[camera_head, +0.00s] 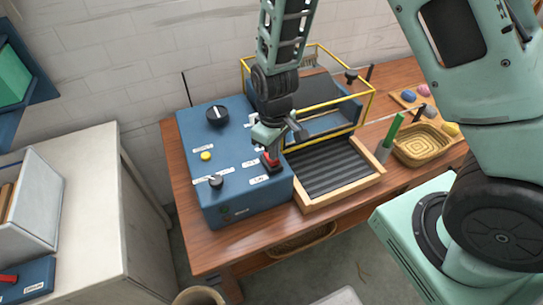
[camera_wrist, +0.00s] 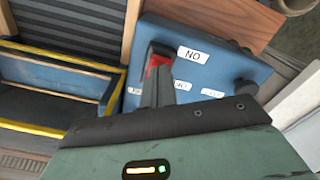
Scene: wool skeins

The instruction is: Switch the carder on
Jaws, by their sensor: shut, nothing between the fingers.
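The carder's blue control box (camera_head: 235,195) stands on the wooden table. A red switch lever (camera_head: 271,164) sits near the right edge of its top, and its red part shows by my fingertips in the wrist view (camera_wrist: 153,63). My gripper (camera_head: 276,146) points down at the lever, shut and empty. In the wrist view its fingertips (camera_wrist: 160,75) are right against or just beside the lever; I cannot tell whether they touch. A white label (camera_wrist: 193,54), reading ON upside down, lies next to the lever. The fingers hide part of the switch.
The box top also bears a large black knob (camera_head: 217,115), a smaller knob (camera_head: 215,181) and a yellow button (camera_head: 206,156). To the right are a ridged feed tray (camera_head: 330,168) and a yellow guard frame (camera_head: 369,103). A wicker basket (camera_head: 424,145) stands farther right.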

